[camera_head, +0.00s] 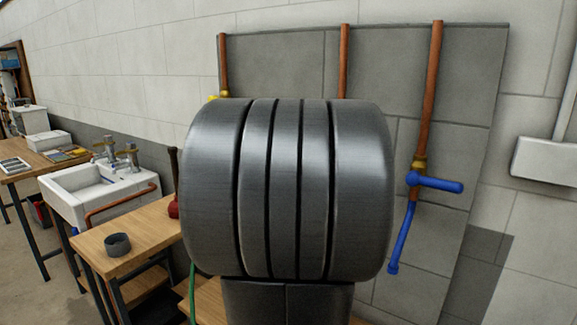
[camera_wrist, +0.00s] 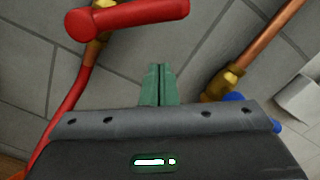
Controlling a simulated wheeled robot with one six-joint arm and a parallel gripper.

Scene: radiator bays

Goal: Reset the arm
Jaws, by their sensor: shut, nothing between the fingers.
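My gripper (camera_wrist: 160,72) shows in the wrist view with its two green fingers together and nothing between them. It points toward the grey tiled panel, between a red valve handle (camera_wrist: 140,14) at the upper left and a brass fitting (camera_wrist: 224,84) on a copper pipe at the right. The fingers look apart from both. In the head view a large dark grey part of my arm fills the middle and hides the gripper and the red valve.
A blue valve handle (camera_head: 438,182) sticks out right of my arm. Copper pipes (camera_head: 432,80) run down the tiled panel (camera_head: 385,60). At left stand a wooden bench (camera_head: 140,225) with a dark cup (camera_head: 117,245), a white sink (camera_head: 85,192) and a further table (camera_head: 30,165).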

